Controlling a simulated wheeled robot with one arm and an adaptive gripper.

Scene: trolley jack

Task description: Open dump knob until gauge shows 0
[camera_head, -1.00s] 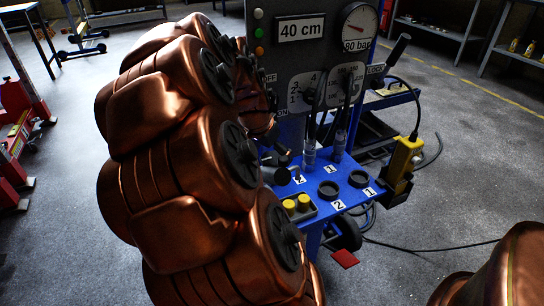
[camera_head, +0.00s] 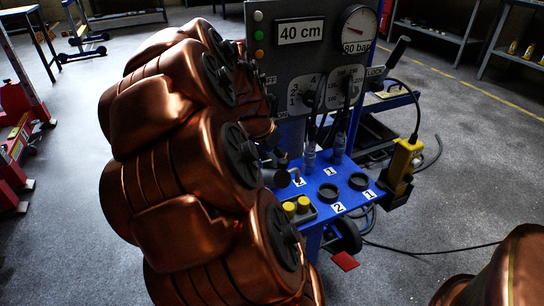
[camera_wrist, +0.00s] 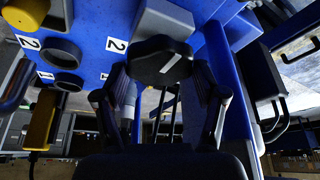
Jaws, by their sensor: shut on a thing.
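The gauge (camera_head: 358,27) is a round white dial at the top right of the grey control panel (camera_head: 335,58), with an 80 bar label below it. Its thin needle is too small to read exactly. In the wrist view, a black lobed knob with a white line on its face (camera_wrist: 160,60) sits between my fingers. My gripper (camera_wrist: 161,80) is shut on this knob, with one finger on each side. In the head view, my copper arm covers the left of the panel and hides most of the gripper and knob.
The blue console shelf (camera_head: 325,178) holds two black rings, two yellow buttons (camera_head: 296,206) and hoses. A yellow pendant (camera_head: 402,160) hangs at its right with a cable. A red pedal (camera_head: 345,262) sits low in front. Open grey floor lies to the right.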

